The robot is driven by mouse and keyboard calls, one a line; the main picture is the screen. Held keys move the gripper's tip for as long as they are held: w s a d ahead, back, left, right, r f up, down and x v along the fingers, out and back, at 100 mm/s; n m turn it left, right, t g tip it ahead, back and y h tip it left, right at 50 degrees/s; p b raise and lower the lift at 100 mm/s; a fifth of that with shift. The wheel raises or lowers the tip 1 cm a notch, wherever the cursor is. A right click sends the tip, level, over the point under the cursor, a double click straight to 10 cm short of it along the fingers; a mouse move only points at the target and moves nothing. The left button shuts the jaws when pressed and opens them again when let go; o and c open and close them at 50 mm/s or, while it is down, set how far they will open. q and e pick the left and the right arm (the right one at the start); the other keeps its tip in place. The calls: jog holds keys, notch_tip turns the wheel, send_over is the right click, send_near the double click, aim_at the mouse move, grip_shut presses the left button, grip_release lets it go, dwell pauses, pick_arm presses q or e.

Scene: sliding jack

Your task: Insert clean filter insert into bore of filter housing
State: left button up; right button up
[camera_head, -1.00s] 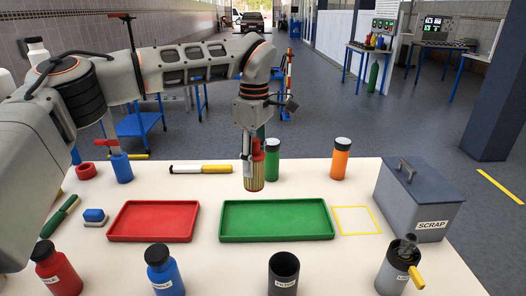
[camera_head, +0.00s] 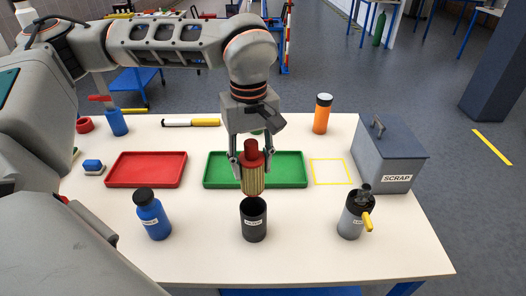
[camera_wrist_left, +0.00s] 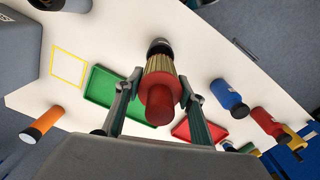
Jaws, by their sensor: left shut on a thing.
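My left gripper (camera_head: 252,160) is shut on the filter insert (camera_head: 252,183), a pleated tan cylinder with a red cap and knob on top. It holds the insert about upright over the front part of the table. The filter housing (camera_head: 254,224), a dark open cylinder with a white label, stands just below the insert in the head view. Its dark bore shows, and the insert's lower end appears above the rim, not inside. In the left wrist view the insert (camera_wrist_left: 160,84) is between the fingers, and the housing (camera_wrist_left: 158,46) is partly hidden behind it. My right gripper is not in view.
Behind the insert lies a green tray (camera_head: 296,182), with a red tray (camera_head: 146,180) to its left. A blue bottle (camera_head: 153,218) stands left of the housing, a grey can with a yellow handle (camera_head: 351,222) right. The grey scrap bin (camera_head: 385,165) is at the right.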

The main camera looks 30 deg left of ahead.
aim_at(252, 187)
pick_arm(q)
jog(key=shift+a, duration=0.1)
dwell(0.3)
jog(key=shift+f, duration=0.55)
jog(key=shift+f+b, duration=1.5)
jog(key=shift+f, duration=0.85)
jog(key=shift+p, duration=0.5)
jog(key=shift+f, duration=0.2)
jog(key=shift+f+b, duration=0.6)
jog(key=shift+f, duration=0.25)
